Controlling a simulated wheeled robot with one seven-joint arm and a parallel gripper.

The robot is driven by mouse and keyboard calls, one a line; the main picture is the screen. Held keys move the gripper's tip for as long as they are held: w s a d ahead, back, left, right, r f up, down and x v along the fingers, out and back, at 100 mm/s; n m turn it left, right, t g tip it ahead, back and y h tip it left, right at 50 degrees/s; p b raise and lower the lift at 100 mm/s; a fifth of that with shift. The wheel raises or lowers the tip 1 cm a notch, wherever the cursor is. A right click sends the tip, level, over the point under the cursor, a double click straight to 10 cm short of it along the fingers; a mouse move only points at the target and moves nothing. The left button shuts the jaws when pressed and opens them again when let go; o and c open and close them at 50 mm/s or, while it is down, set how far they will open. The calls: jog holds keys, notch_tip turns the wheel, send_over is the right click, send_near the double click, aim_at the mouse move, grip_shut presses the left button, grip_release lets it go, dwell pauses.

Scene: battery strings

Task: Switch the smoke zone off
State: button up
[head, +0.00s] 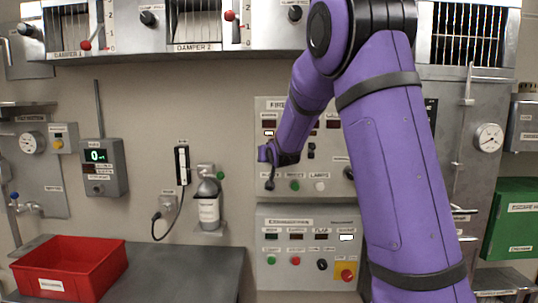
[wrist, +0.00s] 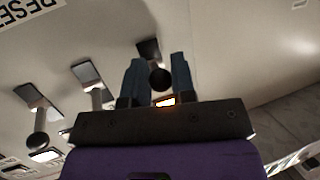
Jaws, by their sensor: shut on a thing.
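The fire panel (head: 330,188) is on the wall in the head view, its upper middle hidden by my purple arm. My gripper (wrist: 158,80) is shut on a switch with a round black knob (wrist: 160,79), which sits between the two blue fingers in the wrist view. No label for this switch can be read, so I cannot tell whether it is the smoke zone switch. An orange light (wrist: 165,101) glows just below the held knob.
An extinguishing panel (head: 308,222) with buttons and a red stop knob (head: 347,274) is below the fire panel. A red bin (head: 70,268) stands on the grey bench (head: 185,270) at left. A small bottle (head: 208,205) hangs on the wall. A damper cabinet (head: 180,35) runs overhead.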

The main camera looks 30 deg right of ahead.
jog(key=shift+w+f+n+t+h, duration=0.1)
jog(key=shift+f+n+t+h, duration=0.25)
jog(key=shift+t, duration=0.45)
jog(key=shift+w+f+n+t+h, duration=0.2)
jog(key=shift+f+t, duration=0.25)
jog(key=shift+t, duration=0.35)
grip_shut()
grip_release()
jog(key=shift+s, duration=0.1)
jog(key=o, duration=0.9)
jog(key=shift+d, duration=0.1)
jog(key=v, duration=1)
jog(key=shift+s+f, duration=0.25)
jog(key=shift+s, duration=0.1)
